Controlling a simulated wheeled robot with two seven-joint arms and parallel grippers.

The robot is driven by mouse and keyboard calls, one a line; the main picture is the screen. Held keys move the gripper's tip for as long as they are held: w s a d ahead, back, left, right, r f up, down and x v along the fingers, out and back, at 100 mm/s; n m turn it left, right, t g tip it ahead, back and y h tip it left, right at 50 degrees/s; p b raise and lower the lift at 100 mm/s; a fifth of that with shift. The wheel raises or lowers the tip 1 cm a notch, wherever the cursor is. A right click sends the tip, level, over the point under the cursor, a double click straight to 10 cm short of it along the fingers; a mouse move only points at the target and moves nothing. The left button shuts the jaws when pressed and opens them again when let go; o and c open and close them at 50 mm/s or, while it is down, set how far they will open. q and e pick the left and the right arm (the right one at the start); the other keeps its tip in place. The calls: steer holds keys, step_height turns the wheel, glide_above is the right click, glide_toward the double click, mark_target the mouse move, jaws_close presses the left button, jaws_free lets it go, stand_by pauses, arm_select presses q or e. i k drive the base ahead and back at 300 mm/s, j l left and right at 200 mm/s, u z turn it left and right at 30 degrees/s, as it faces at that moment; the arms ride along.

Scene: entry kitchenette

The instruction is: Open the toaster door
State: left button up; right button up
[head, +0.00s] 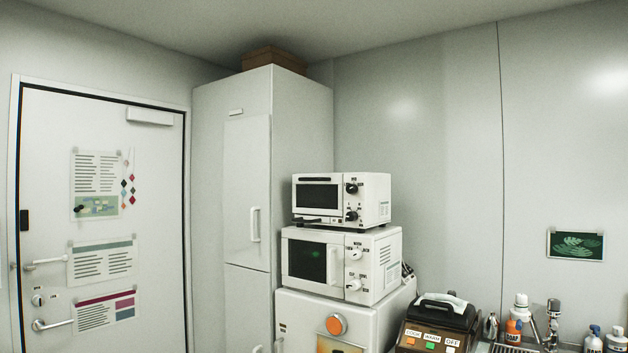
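A small white toaster oven (372,205) stands on top of a larger white microwave (380,270), right of the tall cabinet. The toaster's door (318,197) has a dark window and looks shut. A dark bar runs along the top of the door. Two dark knobs sit on the panel to the right of the door. Neither of my grippers is in view.
A brown cooker (430,330) and several bottles by a sink rack are at lower right. A tall white cabinet (240,200) and door (100,230) are left.

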mark_target(319, 194)
steer(key=i+z, duration=0.1)
steer(key=i, duration=0.35)
steer(key=i+j, duration=0.2)
steer(key=i, duration=0.25)
steer(key=i+j+z, duration=0.15)
steer(key=i, duration=0.35)
steer(key=i+j+z, duration=0.1)
steer(key=i, duration=0.35)
steer(key=i+j, duration=0.2)
steer(key=i, duration=0.25)
steer(key=i+j+z, duration=0.15)
steer(key=i, duration=0.3)
